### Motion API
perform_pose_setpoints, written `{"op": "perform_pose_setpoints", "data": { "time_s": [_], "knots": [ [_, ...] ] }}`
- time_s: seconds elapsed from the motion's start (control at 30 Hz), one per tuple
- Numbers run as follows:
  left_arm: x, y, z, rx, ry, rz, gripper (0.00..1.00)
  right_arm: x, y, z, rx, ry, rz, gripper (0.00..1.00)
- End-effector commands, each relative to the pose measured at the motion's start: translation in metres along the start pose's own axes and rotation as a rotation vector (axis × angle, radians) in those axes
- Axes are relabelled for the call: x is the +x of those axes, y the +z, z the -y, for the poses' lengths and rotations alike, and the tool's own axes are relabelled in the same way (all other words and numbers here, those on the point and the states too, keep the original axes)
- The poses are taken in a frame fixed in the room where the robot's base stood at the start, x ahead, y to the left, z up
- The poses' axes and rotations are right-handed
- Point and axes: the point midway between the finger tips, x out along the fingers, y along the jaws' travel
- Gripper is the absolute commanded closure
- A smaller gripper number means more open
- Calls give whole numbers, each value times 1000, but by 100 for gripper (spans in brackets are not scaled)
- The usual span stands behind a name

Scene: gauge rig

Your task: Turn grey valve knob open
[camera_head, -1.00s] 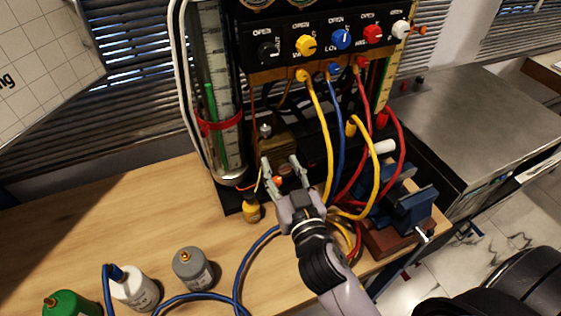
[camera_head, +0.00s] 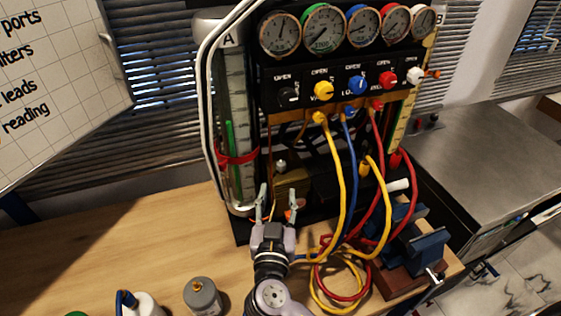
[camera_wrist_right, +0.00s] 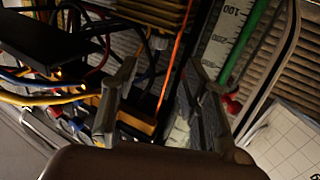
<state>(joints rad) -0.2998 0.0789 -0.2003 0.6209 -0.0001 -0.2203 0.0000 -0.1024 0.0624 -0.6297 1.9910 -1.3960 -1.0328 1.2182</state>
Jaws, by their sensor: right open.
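The valve panel (camera_head: 345,90) carries a row of knobs under OPEN labels. The leftmost knob (camera_head: 288,97) looks dark grey to black, and its exact setting is too small to read. To its right are a yellow knob (camera_head: 323,90), a blue knob (camera_head: 357,85), a red knob (camera_head: 388,79) and a white knob (camera_head: 414,75). My right gripper (camera_head: 280,203) is open and empty, pointing at the rig's lower part, well below the leftmost knob. In the right wrist view its two fingers (camera_wrist_right: 160,95) are spread apart, with cables and the scale tube behind. My left gripper is not visible.
Several gauges (camera_head: 323,30) sit above the panel. A glass tube with a red band (camera_head: 238,158) stands left of it. Yellow, blue and red hoses (camera_head: 340,185) hang in front. A blue vise (camera_head: 418,245) is at right. A grey canister (camera_head: 203,297) stands on the bench (camera_head: 120,255).

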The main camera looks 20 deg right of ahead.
Motion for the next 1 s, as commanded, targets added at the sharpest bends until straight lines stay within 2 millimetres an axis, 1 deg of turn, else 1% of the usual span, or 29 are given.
{"op": "perform_pose_setpoints", "data": {
  "time_s": [0.03,0.2,0.3,0.4,0.5,0.6,0.9,1.0],
  "knots": [
    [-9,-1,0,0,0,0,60,13,-6,0,-3,1,-4,59],
    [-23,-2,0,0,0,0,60,50,-5,-1,-4,1,-2,59],
    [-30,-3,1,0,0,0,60,68,-4,0,-3,1,-2,59],
    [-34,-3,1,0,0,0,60,83,-3,0,-3,1,0,59],
    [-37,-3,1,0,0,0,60,92,-2,0,-2,0,0,59],
    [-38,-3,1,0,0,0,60,98,0,0,-1,-1,1,59],
    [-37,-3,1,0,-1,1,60,99,1,0,0,0,2,59],
    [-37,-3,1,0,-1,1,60,99,1,0,0,0,2,65]
  ]
}}
